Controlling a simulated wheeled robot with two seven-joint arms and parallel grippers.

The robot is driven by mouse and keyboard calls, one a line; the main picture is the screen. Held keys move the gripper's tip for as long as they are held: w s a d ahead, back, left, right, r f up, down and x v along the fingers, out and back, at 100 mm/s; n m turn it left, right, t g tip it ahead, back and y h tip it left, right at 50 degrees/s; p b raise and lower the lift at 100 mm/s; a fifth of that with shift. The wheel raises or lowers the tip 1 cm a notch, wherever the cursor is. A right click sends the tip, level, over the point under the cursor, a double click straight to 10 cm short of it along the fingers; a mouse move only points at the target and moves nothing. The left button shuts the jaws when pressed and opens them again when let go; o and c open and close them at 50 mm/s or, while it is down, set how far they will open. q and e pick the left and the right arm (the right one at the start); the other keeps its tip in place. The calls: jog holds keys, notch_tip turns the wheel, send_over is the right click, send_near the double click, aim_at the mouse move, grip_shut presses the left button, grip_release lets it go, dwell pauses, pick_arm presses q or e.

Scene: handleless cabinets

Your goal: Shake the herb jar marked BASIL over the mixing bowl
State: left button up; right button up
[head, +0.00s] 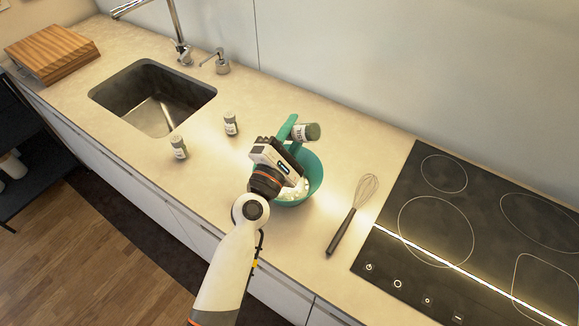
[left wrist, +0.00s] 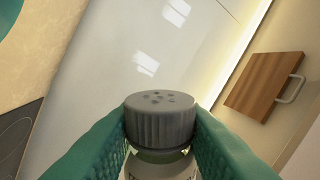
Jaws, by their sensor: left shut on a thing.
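My left gripper (head: 294,131) is over the teal mixing bowl (head: 315,172), with its teal fingers shut on a herb jar (head: 305,132). The jar is tipped over, roughly on its side, above the bowl's far rim. In the left wrist view the jar's grey lid (left wrist: 159,118) with small holes shows between the fingers; its label is mostly hidden and I cannot read it. The bowl holds something pale and is partly hidden by my gripper. Two other labelled jars (head: 179,147) (head: 231,124) stand upright on the counter to the left. My right gripper is not in view.
A whisk (head: 353,214) lies right of the bowl, beside the black hob (head: 470,225). A sink (head: 150,95) with tap and soap dispenser (head: 221,63) is at left. The counter between jars and bowl is clear.

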pick_arm(q)
notch_tip(320, 180, up, 2)
jog(key=shift+r+p, duration=0.1)
jog(key=shift+p, duration=0.65)
notch_tip(320, 180, down, 3)
jog(key=b, duration=0.3)
jog(key=shift+r, duration=0.15)
notch_tip(320, 180, up, 3)
jog(key=p, duration=0.3)
jog(key=shift+f, duration=0.2)
jog(key=shift+f, duration=0.1)
